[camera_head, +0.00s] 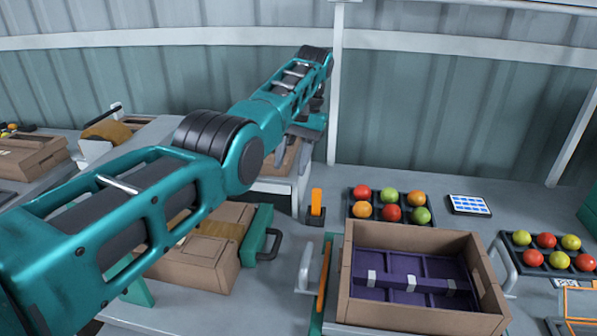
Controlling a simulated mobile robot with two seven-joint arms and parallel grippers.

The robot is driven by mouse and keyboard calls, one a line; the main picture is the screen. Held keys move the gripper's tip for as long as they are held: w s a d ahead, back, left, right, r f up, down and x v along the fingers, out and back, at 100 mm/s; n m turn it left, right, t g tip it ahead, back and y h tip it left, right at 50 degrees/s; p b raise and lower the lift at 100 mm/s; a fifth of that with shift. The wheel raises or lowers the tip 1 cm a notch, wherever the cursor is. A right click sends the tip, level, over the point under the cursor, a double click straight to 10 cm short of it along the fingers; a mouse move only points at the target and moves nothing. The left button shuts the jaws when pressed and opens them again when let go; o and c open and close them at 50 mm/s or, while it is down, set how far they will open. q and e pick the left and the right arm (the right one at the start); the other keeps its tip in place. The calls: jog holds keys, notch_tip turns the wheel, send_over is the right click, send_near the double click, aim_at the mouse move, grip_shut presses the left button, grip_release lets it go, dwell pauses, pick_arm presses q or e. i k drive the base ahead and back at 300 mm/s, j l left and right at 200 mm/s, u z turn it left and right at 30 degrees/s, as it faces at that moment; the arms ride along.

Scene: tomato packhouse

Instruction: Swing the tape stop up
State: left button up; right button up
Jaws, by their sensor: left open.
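I cannot tell for sure which part is the tape stop. An orange upright piece (317,201) on a dark base stands on the bench right of centre. A teal bracket with a black handle (268,245) stands against a closed cardboard carton (190,266), which has a tan tape strip on top. My left arm reaches across from the lower left and bends down at the wrist. My left gripper (292,152) is open above a brown-topped white unit (283,184), behind the teal bracket. The arm hides part of the carton and bench. My right gripper is out of view.
An open cardboard crate (348,262) with purple dividers stands at front right. Trays of tomatoes (372,190) (510,240) and a tablet (469,205) lie around it. The wall closes off the back.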

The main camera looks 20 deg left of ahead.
aim_at(250, 251)
jog(key=k+l, duration=0.3)
jog(key=k, duration=0.15)
jog(key=k+l, duration=0.3)
jog(key=k, duration=0.15)
